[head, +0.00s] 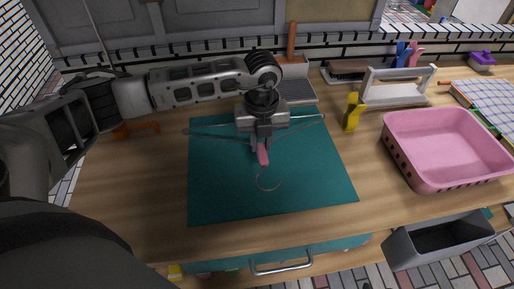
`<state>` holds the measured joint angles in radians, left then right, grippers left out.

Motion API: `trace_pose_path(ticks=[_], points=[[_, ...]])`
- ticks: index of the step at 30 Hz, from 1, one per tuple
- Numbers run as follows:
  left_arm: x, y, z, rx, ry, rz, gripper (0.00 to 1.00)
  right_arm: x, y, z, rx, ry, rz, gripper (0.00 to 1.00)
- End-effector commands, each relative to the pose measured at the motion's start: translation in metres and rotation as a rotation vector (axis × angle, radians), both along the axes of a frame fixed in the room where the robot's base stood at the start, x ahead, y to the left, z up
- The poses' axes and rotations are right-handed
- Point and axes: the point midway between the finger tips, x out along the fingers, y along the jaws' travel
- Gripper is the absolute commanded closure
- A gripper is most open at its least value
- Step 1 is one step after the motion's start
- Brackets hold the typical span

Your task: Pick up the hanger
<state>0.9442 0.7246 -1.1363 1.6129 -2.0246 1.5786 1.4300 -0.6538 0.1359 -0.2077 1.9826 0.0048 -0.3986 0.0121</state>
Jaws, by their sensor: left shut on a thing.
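A wire hanger (300,135) lies low over the teal mat (215,195), its two arms spreading left and right and its thin hook curling toward the front of the mat. A pink part sits at its neck. My left gripper (262,143) comes down from above and is shut on the hanger around its neck. The fingers and palm hide the middle of the hanger. I cannot tell whether the hanger touches the mat. My right gripper is not in view.
A pink basket (412,173) stands on the right of the wooden table. A yellow clamp-like item (352,111) and a grey-white rack (397,99) stand behind it. An orange item (136,128) lies left of the mat. A grey bin (393,251) is below the front edge.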

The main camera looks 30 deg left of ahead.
Motion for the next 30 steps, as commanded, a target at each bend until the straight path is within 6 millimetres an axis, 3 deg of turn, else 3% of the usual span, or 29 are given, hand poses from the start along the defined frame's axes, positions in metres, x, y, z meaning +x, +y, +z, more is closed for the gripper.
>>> trace_pose_path(ticks=[5,9,15,21,30], points=[[-0.017,-0.033,0.043,-0.003,-0.008,-0.007,1.00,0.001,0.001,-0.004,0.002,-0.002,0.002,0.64],[-0.035,-0.065,0.056,-0.003,-0.005,-0.008,1.00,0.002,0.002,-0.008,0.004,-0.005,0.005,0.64],[-0.052,-0.095,0.072,-0.003,-0.003,-0.004,1.00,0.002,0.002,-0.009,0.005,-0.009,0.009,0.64],[-0.059,-0.106,0.079,0.000,-0.003,0.000,1.00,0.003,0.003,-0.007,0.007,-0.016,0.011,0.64],[-0.059,-0.107,0.080,0.000,-0.001,0.001,1.00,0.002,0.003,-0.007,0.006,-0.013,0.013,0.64]])
